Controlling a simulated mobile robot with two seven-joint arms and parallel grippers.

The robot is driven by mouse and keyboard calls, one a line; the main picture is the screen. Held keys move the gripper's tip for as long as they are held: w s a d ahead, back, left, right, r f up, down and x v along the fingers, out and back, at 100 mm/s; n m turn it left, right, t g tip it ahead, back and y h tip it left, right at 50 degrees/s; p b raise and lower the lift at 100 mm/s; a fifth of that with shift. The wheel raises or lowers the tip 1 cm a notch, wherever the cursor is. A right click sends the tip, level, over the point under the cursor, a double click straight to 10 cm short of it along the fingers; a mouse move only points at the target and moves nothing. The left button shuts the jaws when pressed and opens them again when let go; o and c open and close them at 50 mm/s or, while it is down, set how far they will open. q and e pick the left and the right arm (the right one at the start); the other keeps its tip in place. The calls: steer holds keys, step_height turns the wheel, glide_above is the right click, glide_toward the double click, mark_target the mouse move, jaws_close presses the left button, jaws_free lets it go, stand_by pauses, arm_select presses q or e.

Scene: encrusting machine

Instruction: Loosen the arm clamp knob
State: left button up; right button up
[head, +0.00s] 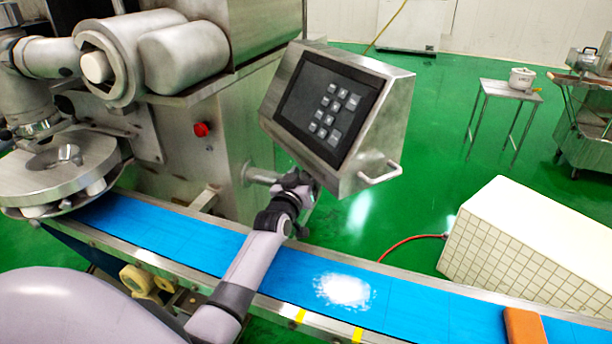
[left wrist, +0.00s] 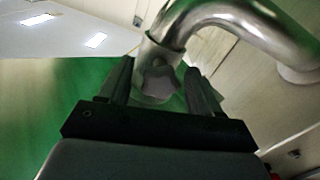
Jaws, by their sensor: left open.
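The arm clamp knob (left wrist: 158,82) is a grey lobed knob under the end of a curved shiny metal arm (left wrist: 232,18) in the left wrist view. My left gripper (left wrist: 160,68) is open, with one dark finger on each side of the knob in the picture. I cannot tell whether either finger touches it. In the head view my left gripper (head: 303,184) is below the control panel (head: 328,108), beside its support arm (head: 262,175). The knob is hidden there behind my wrist. My right gripper is not in view.
A blue conveyor belt (head: 200,237) with a patch of white powder (head: 343,290) runs beneath my left arm. The steel machine body (head: 215,150) with a red button (head: 201,129) stands left of the panel. An orange block (head: 523,325) lies on the belt. Green floor is open behind the panel.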

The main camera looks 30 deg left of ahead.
arm_select(q)
steer(key=c, duration=1)
steer(key=shift+c, duration=0.2)
